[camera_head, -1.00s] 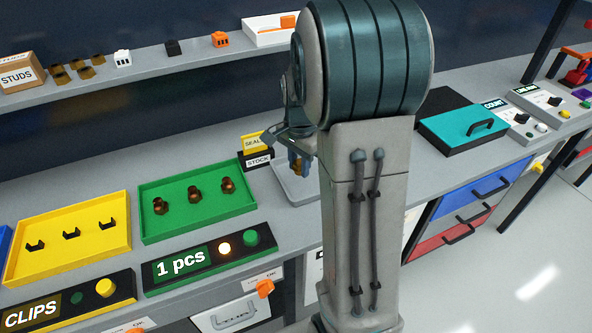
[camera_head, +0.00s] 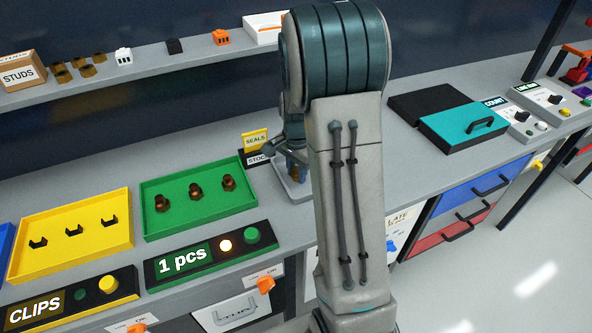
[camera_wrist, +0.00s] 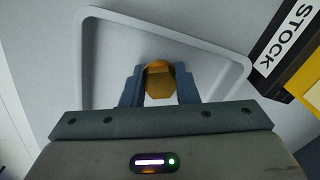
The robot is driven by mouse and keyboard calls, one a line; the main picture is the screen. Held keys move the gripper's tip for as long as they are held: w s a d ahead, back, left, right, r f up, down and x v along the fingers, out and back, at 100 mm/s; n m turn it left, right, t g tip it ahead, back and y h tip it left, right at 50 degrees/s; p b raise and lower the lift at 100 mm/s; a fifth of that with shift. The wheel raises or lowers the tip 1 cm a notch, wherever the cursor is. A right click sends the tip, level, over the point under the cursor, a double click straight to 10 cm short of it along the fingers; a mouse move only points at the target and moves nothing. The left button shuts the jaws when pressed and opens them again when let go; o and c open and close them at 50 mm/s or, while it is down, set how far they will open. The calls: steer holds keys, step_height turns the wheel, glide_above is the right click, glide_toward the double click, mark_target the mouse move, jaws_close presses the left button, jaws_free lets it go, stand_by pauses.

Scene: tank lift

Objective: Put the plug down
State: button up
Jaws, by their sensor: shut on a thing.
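My gripper (camera_wrist: 160,90) is shut on the plug (camera_wrist: 159,78), a brass-coloured piece with a hexagonal outline. In the wrist view the plug sits between the two blue fingertips, over a pale grey tray (camera_wrist: 118,17) with a raised rim. I cannot tell whether the plug touches the tray. In the head view my gripper (camera_head: 293,168) is partly hidden by my arm, above the grey tray (camera_head: 285,184) beside the stock sign.
A green tray (camera_head: 245,205) holds 3 brown plugs, left of my gripper. A yellow tray (camera_head: 125,235) holds 3 black clips. The STOCK block (camera_wrist: 292,45) and yellow SEALS sign (camera_head: 254,140) stand close beside the grey tray. A teal-lidded case (camera_head: 462,125) lies to the right.

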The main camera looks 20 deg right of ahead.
mark_target(297, 170)
steer(key=o, duration=1)
steer(key=shift+r, duration=0.1)
step_height(297, 170, up, 12)
steer(key=shift+s+a+r+n+t, duration=0.4)
steer(key=shift+s+a+n, duration=1.6)
steer(key=shift+s, duration=1.35)
steer(key=shift+s+a+r+n+t, duration=0.25)
steer(key=shift+s+a+n+t, duration=0.35)
steer(key=shift+s+a+n, duration=1.6)
steer(key=shift+s+a+r+n+t, duration=0.4)
steer(key=shift+s+a+n, duration=0.5)
steer(key=shift+s+n, duration=2.7)
steer(key=shift+s+f+m, duration=0.1)
steer(key=shift+s+m, duration=0.8)
steer(key=shift+m, duration=0.1)
